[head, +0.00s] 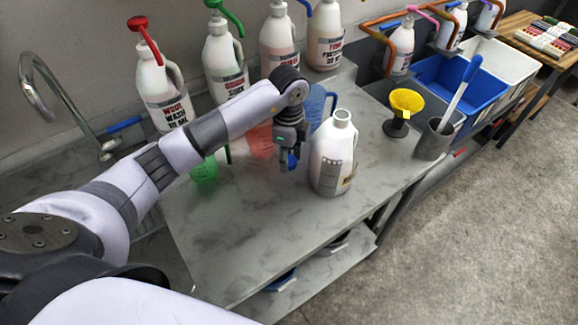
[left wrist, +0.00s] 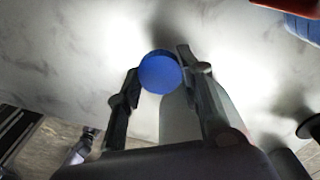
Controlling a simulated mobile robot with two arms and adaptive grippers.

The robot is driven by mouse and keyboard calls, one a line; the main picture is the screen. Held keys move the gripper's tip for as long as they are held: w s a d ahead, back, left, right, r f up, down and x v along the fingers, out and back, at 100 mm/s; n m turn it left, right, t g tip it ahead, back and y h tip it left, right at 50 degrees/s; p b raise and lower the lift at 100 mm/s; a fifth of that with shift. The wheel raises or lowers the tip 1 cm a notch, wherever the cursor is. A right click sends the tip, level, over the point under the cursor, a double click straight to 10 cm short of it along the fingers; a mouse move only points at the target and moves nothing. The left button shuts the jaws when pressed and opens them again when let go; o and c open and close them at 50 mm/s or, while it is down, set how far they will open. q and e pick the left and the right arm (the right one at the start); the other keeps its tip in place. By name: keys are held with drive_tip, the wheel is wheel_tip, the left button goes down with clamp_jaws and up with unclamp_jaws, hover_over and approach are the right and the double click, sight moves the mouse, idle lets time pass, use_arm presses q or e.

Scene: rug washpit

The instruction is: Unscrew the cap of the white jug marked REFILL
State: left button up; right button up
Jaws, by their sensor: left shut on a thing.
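A white jug (head: 332,160) stands upright on the grey counter in the head view. Its neck (head: 342,117) is bare, with no cap on it, and I cannot read its marking from here. My left gripper (head: 289,158) points down just left of the jug, apart from its neck. It is shut on a blue cap (left wrist: 160,72), held between the fingertips above the counter. The cap also shows in the head view (head: 292,161), partly hidden by the fingers. My right gripper is not in view.
Pump bottles (head: 164,88) line the wall behind. Green (head: 205,172), red (head: 260,140) and blue (head: 318,104) measuring jugs stand near my left arm. A yellow funnel (head: 406,102) and a grey holder (head: 434,140) stand to the right. The counter's front (head: 235,240) is clear.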

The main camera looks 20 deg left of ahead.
sight(289, 177)
use_arm(q)
wheel_tip(289, 177, down, 5)
drive_tip(key=shift+r+p, duration=0.1)
drive_tip(key=shift+p, duration=0.45)
drive_tip(key=shift+f, duration=0.3)
drive_tip(key=shift+f, duration=0.2)
drive_tip(key=o, duration=1.3)
drive_tip(key=shift+r, duration=0.1)
